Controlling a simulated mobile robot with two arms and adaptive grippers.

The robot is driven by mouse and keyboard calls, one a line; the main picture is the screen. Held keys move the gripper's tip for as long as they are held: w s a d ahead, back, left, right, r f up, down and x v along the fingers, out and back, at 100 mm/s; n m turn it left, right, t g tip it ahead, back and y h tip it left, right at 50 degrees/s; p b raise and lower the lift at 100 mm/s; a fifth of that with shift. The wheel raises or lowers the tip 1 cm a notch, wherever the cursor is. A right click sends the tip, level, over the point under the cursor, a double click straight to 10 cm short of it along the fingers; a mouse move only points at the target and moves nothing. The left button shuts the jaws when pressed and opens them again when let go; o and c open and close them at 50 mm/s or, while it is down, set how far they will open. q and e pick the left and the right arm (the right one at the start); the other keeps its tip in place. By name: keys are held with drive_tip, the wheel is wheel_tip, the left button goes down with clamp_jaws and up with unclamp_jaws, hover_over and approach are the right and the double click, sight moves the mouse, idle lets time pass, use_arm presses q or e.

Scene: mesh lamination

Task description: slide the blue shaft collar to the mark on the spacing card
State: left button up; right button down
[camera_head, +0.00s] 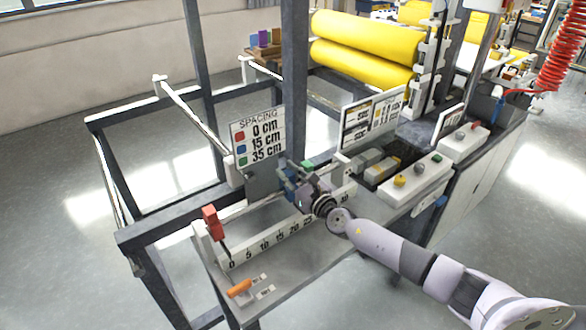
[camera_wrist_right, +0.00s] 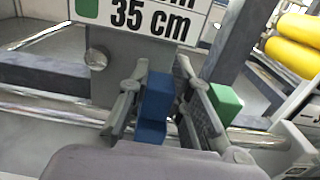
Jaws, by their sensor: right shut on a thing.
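The spacing card (camera_head: 257,138) pairs red with 0 cm, blue with 15 cm and green with 35 cm. Its lower part (camera_wrist_right: 158,18) shows in the right wrist view. The blue shaft collar (camera_wrist_right: 155,108) sits on the rod between the fingers of my right gripper (camera_wrist_right: 163,110), which is shut on it. In the head view the blue collar (camera_head: 287,180) is partly hidden by my right gripper (camera_head: 297,183). The green collar (camera_wrist_right: 226,101) is just right of the right finger. The red collar (camera_head: 210,222) is near the scale's 0. My left gripper is not in view.
The numbered scale (camera_head: 271,243) runs along the front below the rod; my gripper hides some of its right part. An orange-handled tool (camera_head: 240,288) lies on the front shelf. A control box (camera_head: 416,181) with knobs stands to the right. Yellow rollers (camera_head: 365,40) are behind.

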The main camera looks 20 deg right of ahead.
drive_tip(key=a+p, duration=0.1)
drive_tip(key=a, duration=0.2)
drive_tip(key=s+a+p, duration=0.1)
drive_tip(key=a, duration=0.5)
drive_tip(key=shift+s+r+p, duration=0.15)
drive_tip(key=shift+s+p, duration=0.2)
drive_tip(key=shift+p, duration=0.05)
drive_tip(key=shift+a, duration=0.1)
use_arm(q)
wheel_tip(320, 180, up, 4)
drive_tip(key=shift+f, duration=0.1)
use_arm(e)
drive_tip(key=shift+f, duration=0.25)
drive_tip(key=c, duration=1.7)
unclamp_jaws()
drive_tip(key=shift+r, duration=0.1)
drive_tip(key=shift+s, duration=0.1)
drive_tip(key=s+d, duration=0.1)
drive_tip(key=s, duration=0.6)
drive_tip(key=s+d, duration=0.1)
drive_tip(key=s, duration=0.3)
drive_tip(key=shift+s+d, duration=0.3)
drive_tip(key=shift+s, duration=0.05)
